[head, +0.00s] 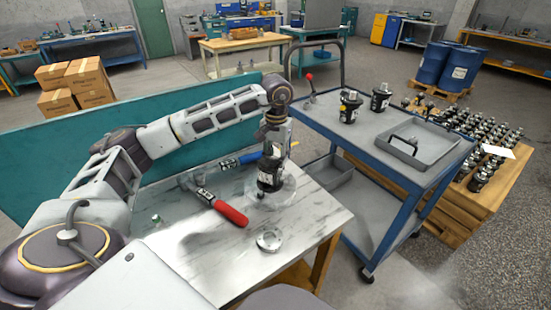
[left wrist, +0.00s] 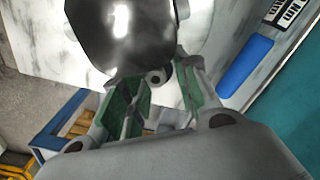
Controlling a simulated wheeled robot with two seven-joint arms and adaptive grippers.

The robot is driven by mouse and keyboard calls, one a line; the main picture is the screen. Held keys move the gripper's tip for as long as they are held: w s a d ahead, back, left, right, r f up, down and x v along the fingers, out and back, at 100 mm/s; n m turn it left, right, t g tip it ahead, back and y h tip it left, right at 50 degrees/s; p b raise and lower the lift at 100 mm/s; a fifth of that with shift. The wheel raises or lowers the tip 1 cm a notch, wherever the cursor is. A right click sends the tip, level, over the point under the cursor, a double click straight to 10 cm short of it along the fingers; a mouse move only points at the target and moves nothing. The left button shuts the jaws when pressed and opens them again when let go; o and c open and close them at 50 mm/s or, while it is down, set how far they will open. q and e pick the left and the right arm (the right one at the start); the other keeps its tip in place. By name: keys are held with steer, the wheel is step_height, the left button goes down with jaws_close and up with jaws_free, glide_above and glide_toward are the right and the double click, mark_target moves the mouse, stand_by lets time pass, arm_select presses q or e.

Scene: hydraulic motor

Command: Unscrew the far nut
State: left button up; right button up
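The black motor (head: 269,178) stands upright on a round, clear-looking base (head: 284,191) on the marble-topped workbench (head: 185,255). My left gripper (head: 275,148) reaches down over the motor's top. In the left wrist view the motor's glossy dark body (left wrist: 125,35) fills the top. My left gripper (left wrist: 160,88) has its two green-padded fingers apart. A small dark round part with a hole (left wrist: 156,77), perhaps a nut, shows beside the motor body, near and between the fingertips. I cannot tell whether they touch it. My right gripper is not in view.
A red-handled tool (head: 230,212) and a blue-handled tool (head: 240,159) lie near the motor. A metal ring (head: 269,240) lies in front of it. A teal panel (head: 110,140) stands behind; a blue cart (head: 345,140) with motors and a tray (head: 424,158) is right.

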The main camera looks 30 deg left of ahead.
arm_select(q)
steer(key=shift+w+d, duration=0.3)
steer(key=shift+d, duration=0.05)
stand_by(0.4)
steer(key=shift+d+m+b, duration=0.1)
steer(key=shift+m+b, duration=0.3)
steer(key=shift+m, duration=2.4)
steer(key=shift+o, duration=0.2)
steer(key=shift+s+a+f, duration=0.1)
steer(key=shift+a+f, duration=0.1)
steer(key=shift+a, duration=0.05)
steer(key=shift+s+a, duration=0.1)
jaws_close()
steer(key=shift+r+n+p, duration=0.1)
steer(key=shift+n+p, duration=0.3)
steer(key=shift+n, duration=2.4)
